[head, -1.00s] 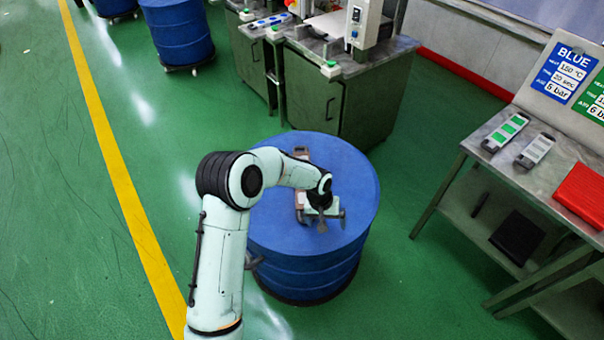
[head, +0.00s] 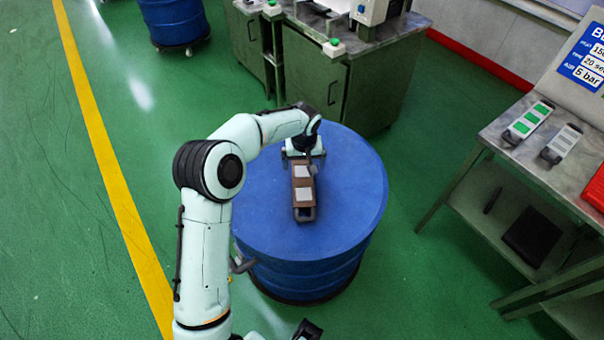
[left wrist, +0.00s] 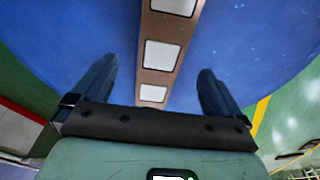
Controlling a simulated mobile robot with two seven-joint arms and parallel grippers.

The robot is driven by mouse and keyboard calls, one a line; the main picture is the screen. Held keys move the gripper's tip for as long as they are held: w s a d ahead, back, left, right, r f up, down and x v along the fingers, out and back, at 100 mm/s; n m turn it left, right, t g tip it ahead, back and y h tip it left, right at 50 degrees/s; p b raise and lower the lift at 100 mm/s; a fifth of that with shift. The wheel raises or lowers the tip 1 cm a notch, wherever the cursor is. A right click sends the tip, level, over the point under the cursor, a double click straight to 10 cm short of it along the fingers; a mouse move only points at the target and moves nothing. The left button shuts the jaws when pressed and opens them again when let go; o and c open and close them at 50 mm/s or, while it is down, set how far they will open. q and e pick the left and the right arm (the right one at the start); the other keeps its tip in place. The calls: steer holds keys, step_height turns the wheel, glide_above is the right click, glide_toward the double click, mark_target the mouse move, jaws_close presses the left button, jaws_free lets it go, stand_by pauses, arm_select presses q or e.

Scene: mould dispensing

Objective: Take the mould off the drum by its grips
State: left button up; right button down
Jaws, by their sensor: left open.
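The mould (head: 303,185) is a long brown bar with pale square plates on top, lying flat on the blue drum (head: 350,205). A dark grip shows at its near end; its far end is hidden behind my left gripper (head: 304,152). That gripper is over the far part of the mould. In the left wrist view the mould (left wrist: 160,75) runs between the two spread fingers of my left gripper (left wrist: 154,75), with blue drum top visible on both sides of it. A dark and pale part at the bottom edge of the head view may be my right gripper (head: 306,330).
A green cabinet (head: 310,75) stands just behind the drum. A bench (head: 495,130) on the right holds a green-marked mould (head: 527,122) and a grey one (head: 562,143). Another blue drum (head: 175,22) stands at the back. Floor left of the drum is clear.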

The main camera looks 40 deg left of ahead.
mark_target(302, 171)
arm_select(q)
steer(key=f, duration=0.4)
steer(key=w+a+f, duration=0.1)
steer(key=shift+f, duration=0.4)
steer(key=c, duration=1.4)
steer(key=shift+r, duration=0.1)
steer(key=c, duration=0.3)
